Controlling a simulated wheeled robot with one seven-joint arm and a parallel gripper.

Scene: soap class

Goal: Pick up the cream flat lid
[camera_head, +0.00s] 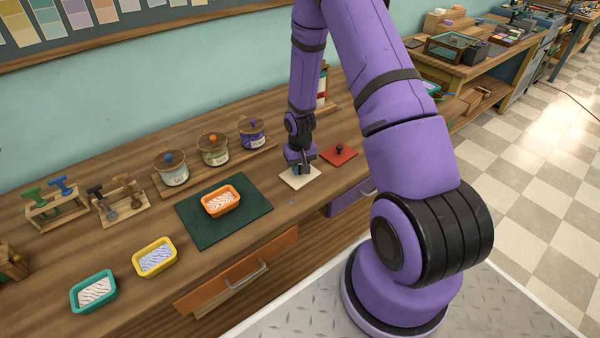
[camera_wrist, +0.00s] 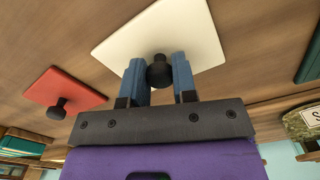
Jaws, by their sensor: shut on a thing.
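The cream flat lid (camera_head: 299,178) is a thin square plate near the front edge of the wooden bench, below my gripper. In the wrist view the cream lid (camera_wrist: 185,32) has a dark round knob (camera_wrist: 159,72) in its middle. My gripper (camera_wrist: 159,80) has its two blue fingers closed on either side of this knob. In the head view my gripper (camera_head: 299,168) points down at the lid and hides its knob. I cannot tell whether the lid touches the bench.
A red flat lid (camera_head: 339,155) with a knob lies just right of the cream lid. A dark green mat (camera_head: 210,235) with an orange tray (camera_head: 221,200) is to the left. Several labelled jars (camera_head: 214,149) stand behind. Yellow (camera_head: 154,257) and teal (camera_head: 94,291) trays sit further left.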

